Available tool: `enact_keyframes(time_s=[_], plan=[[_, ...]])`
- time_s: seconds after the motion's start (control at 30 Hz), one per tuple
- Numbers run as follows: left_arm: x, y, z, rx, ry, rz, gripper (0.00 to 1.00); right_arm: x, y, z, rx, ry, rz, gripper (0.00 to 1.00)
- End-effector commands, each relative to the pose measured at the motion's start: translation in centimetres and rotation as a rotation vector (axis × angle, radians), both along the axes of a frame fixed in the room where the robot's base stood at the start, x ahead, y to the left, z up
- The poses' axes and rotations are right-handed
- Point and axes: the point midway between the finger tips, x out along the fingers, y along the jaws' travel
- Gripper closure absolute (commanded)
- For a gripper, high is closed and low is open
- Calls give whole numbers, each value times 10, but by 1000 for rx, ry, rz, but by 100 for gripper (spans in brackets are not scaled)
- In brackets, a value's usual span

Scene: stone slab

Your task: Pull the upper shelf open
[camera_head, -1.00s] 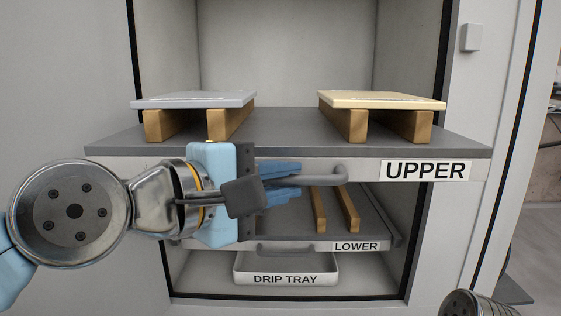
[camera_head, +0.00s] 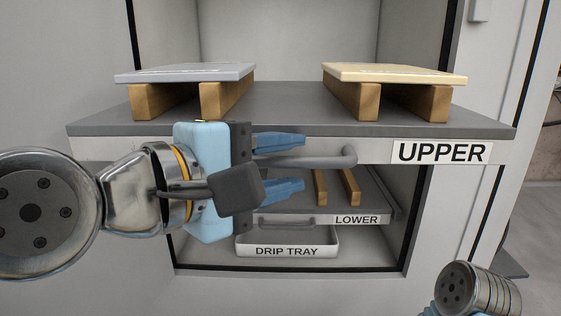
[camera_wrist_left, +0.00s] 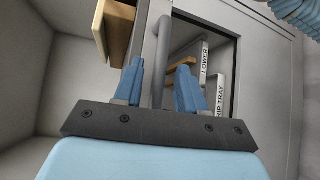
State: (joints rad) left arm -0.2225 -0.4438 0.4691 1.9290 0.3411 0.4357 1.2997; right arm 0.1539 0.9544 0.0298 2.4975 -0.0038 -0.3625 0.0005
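The upper shelf (camera_head: 300,110) is a grey slab standing out toward me past the cabinet front, with an UPPER label (camera_head: 440,152) at the right of its front face. Its grey bar handle (camera_head: 335,161) is below the slab's edge. My left gripper (camera_head: 280,166) is open, with one blue finger above the bar and one below it. In the left wrist view the handle bar (camera_wrist_left: 162,60) runs between the two spread fingers (camera_wrist_left: 158,84), with gaps visible on both sides. My right gripper is out of view; only part of that arm shows at the lower right.
A grey slab (camera_head: 185,72) and a cream slab (camera_head: 395,73) rest on wooden blocks on the upper shelf. Below are the lower shelf (camera_head: 356,219) and a white drip tray (camera_head: 286,251). The cabinet wall (camera_head: 480,200) stands at the right.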

Motion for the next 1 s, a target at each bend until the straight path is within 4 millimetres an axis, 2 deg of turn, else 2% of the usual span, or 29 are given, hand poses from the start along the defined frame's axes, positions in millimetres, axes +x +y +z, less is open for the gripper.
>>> enact_keyframes(time_s=[0.33, 0.47, 0.8, 1.0], plan=[[-1, 1, 1, -1, -2, 0, 60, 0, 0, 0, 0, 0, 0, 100], [-8, 9, 2, -1, -4, 2, 60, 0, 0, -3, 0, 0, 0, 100], [-63, 65, 13, -4, -6, 2, 60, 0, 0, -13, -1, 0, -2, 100], [-87, 90, 19, -3, -3, 2, 60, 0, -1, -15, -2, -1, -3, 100]])
